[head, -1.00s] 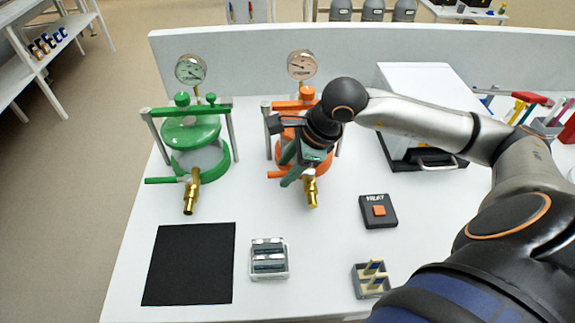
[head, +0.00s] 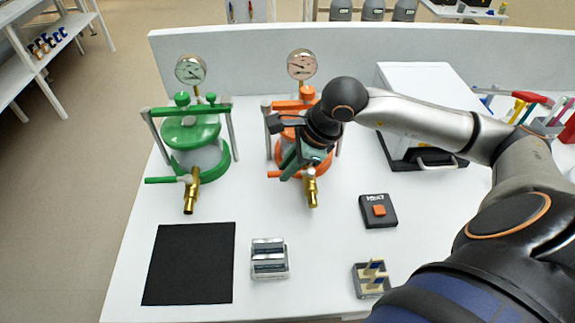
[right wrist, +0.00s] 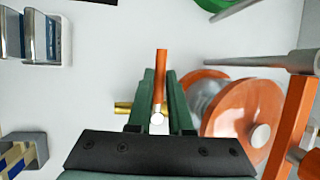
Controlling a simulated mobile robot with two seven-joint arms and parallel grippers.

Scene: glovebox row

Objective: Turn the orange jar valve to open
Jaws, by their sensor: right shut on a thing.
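The orange jar (head: 288,134) stands at the middle back of the bench, partly hidden by my right arm. Its orange valve handle (head: 273,174) points left, above the brass outlet (head: 311,190). In the right wrist view the handle (right wrist: 161,65) lies between the green fingers, with the brass outlet (right wrist: 123,107) beside them and the orange lid (right wrist: 238,110) to the right. My right gripper (head: 288,173) is shut on the handle; its fingers also show in the right wrist view (right wrist: 160,80). My left gripper is out of view.
A green jar (head: 190,140) stands left of the orange one. In front lie a black mat (head: 190,265), a grey holder (head: 268,260), a button box (head: 378,211) and a small tray (head: 358,283). A white box (head: 425,85) stands at the back right.

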